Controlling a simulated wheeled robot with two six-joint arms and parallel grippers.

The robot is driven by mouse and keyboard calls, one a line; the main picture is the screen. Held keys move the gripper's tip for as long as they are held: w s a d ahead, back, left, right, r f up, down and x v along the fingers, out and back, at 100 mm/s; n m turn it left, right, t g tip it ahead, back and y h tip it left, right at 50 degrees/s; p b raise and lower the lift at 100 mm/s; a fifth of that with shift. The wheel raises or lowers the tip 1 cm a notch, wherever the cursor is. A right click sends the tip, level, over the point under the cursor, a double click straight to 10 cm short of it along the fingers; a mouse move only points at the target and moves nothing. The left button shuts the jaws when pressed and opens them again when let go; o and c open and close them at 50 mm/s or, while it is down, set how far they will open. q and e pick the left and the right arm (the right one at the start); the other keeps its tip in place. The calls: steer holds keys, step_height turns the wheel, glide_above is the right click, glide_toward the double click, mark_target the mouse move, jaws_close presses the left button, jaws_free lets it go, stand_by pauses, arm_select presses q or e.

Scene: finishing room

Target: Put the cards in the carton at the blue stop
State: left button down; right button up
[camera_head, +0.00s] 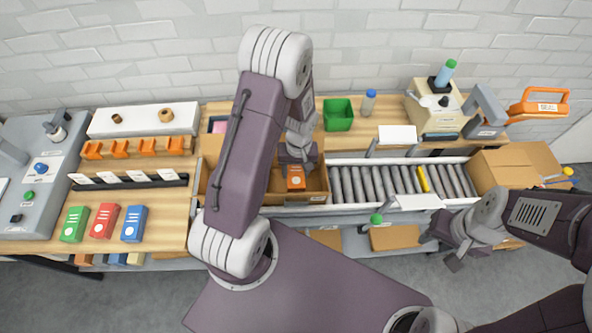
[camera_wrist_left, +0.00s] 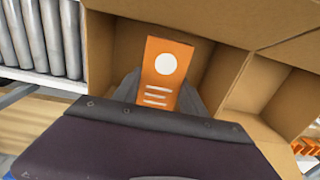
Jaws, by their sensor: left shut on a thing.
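My left gripper (camera_head: 296,164) is shut on an orange card pack (camera_head: 296,179) with a white circle and lines. In the left wrist view the pack (camera_wrist_left: 158,95) stands between the fingers, inside the open cardboard carton (camera_head: 317,198). A cardboard wall (camera_wrist_left: 232,75) divides the carton there. Whether the pack touches the floor is unclear. My left arm hides much of the carton. Green (camera_head: 75,224), red (camera_head: 104,221) and blue (camera_head: 133,224) packs lie on the left bench. My right gripper (camera_head: 445,252) is open and empty at the lower right. I cannot make out a blue stop.
A roller conveyor (camera_head: 375,184) with one yellow roller runs right from the carton to another carton (camera_head: 518,166). A green knob (camera_head: 377,218) is at the conveyor's front.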

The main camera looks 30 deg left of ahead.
arm_select(q)
steer(key=shift+s+a+f+b, duration=0.1)
steer(key=shift+a+f+b, duration=0.05)
steer(key=shift+f+b, duration=2.4)
steer(key=shift+f+p, duration=0.3)
steer(key=shift+p, duration=0.05)
steer(key=c, duration=0.6)
jaws_free()
steer(key=shift+o, duration=0.2)
steer(key=shift+r+p, duration=0.95)
steer(key=shift+r, duration=0.15)
